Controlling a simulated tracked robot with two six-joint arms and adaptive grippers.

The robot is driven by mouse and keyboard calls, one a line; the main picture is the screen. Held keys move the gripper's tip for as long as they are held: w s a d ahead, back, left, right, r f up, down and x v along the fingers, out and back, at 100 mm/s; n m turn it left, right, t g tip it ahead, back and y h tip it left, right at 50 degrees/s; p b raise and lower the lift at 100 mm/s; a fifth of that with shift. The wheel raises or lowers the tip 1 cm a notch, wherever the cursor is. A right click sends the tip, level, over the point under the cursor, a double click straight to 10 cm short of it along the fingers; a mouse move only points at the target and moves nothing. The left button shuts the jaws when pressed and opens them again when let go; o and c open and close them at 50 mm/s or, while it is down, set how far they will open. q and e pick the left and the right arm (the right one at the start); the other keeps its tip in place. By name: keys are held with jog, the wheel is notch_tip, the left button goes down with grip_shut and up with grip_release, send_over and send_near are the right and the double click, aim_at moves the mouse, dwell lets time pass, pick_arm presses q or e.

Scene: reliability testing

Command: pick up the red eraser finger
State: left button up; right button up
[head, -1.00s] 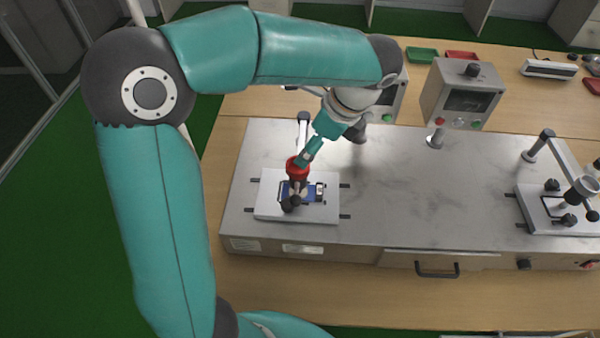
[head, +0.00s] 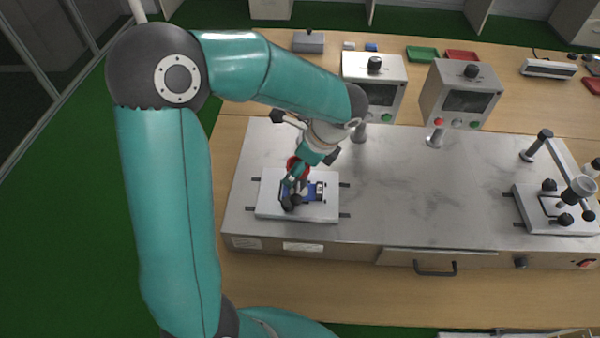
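The red eraser finger (head: 293,163) stands over the left test fixture's white plate (head: 270,206). Only parts of its red body show behind my gripper. My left gripper (head: 292,182) comes down from the upper right and overlaps the eraser finger in the head view. Its fingertips are small and partly hidden, so I cannot tell whether they touch or close on it. A blue device (head: 313,190) lies on the white plate beneath. My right gripper is not in view.
The steel test bench (head: 400,215) is mostly clear in the middle. A second fixture (head: 535,205) stands at the right. Two control boxes (head: 385,70) (head: 452,97) stand behind. Green (head: 422,54) and red trays (head: 461,55) lie at the back.

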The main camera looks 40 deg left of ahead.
pick_arm(q)
jog(key=c, duration=1.3)
jog(key=shift+o, duration=0.2)
jog(key=shift+r, duration=0.15)
notch_tip(320, 180, up, 20)
notch_tip(320, 180, down, 10)
jog(key=b, duration=0.6)
jog(key=shift+f, duration=0.2)
dwell(0.5)
dwell(0.3)
